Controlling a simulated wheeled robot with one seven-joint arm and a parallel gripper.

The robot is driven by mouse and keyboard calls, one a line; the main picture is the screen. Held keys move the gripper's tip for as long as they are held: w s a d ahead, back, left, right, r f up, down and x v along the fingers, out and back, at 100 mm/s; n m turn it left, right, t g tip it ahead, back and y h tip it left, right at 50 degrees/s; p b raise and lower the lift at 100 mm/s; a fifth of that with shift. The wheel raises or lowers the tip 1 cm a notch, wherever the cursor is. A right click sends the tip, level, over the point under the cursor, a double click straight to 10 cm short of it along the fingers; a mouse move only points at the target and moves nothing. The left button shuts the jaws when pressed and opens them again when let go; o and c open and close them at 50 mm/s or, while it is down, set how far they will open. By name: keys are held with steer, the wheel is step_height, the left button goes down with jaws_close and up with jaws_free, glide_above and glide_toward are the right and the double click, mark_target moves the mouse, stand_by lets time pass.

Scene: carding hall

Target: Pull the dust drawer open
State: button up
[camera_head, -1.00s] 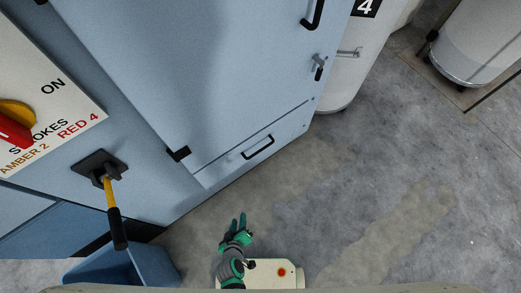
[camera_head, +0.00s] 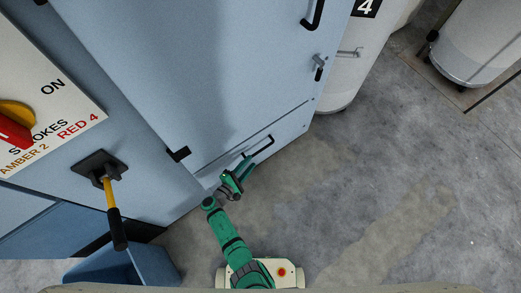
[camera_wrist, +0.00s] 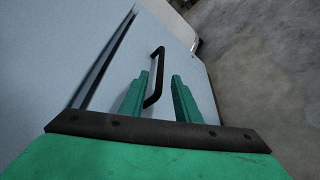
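The dust drawer (camera_head: 285,132) is the low blue panel at the foot of the cabinet, and its front looks flush with it. Its black bar handle (camera_head: 258,149) also shows in the wrist view (camera_wrist: 157,72). My gripper (camera_head: 246,171) is at the lower left end of the handle. In the wrist view my gripper (camera_wrist: 160,78) is open, with the near part of the handle between its green fingers, closer to the left one. I cannot tell whether a finger touches the bar. The drawer's lower left part is partly hidden behind my gripper.
A yellow-and-black lever (camera_head: 113,210) sticks out at the left above a blue bin (camera_head: 105,265). A latch (camera_head: 318,68) and a white drum (camera_head: 342,85) are at the cabinet's right. Another drum (camera_head: 478,45) stands at upper right. The concrete floor (camera_head: 390,200) is clear.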

mark_target(261, 150)
steer(key=x, duration=0.9)
steer(key=shift+d+f, duration=0.1)
steer(key=shift+w+d+f, duration=0.1)
steer(key=shift+w+d, duration=0.15)
steer(key=shift+w, duration=0.15)
steer(key=shift+c, duration=0.2)
